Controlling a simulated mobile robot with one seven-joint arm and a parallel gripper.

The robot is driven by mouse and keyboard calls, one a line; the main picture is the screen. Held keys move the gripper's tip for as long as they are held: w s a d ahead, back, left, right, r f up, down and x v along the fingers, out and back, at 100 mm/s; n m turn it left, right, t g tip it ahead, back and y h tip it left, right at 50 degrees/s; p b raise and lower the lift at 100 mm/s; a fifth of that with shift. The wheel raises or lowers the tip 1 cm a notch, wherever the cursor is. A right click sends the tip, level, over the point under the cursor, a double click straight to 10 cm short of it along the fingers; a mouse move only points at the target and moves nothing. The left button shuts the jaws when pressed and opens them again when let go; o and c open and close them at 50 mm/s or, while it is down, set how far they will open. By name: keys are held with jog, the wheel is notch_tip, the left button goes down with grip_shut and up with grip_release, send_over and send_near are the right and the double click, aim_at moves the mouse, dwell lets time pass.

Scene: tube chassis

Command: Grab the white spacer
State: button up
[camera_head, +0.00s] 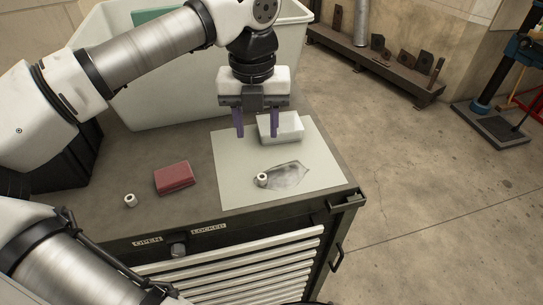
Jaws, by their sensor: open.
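Two small white ring-like pieces with dark holes show, either of which could be the white spacer. One white piece (130,200) lies on the dark cabinet top at the left. The other white piece (262,180) is on the pale sheet (232,190), at the left end of a grey, translucent-looking flat patch (288,175). My gripper (256,134) points down above the back part of the sheet, with its purple fingers apart and nothing seen between them. It is farther back than both white pieces.
A red block (174,178) sits between the left white piece and the sheet. A small white open box (288,128) stands just behind my right finger. A large white bin (140,112) fills the back. The cabinet top (215,212) ends at the front and right.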

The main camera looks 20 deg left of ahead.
jog(key=b, duration=0.5)
send_over(262, 176)
jog(key=f, duration=0.8)
jog(key=shift+s+a+f, duration=0.15)
jog(key=shift+s+a, duration=0.15)
jog(key=f, duration=0.2)
jog(key=f+b, duration=0.2)
jog(key=f, duration=0.1)
jog(key=shift+w+d+f, duration=0.25)
jog(key=shift+d+f, duration=0.1)
jog(key=shift+r, duration=0.1)
grip_shut()
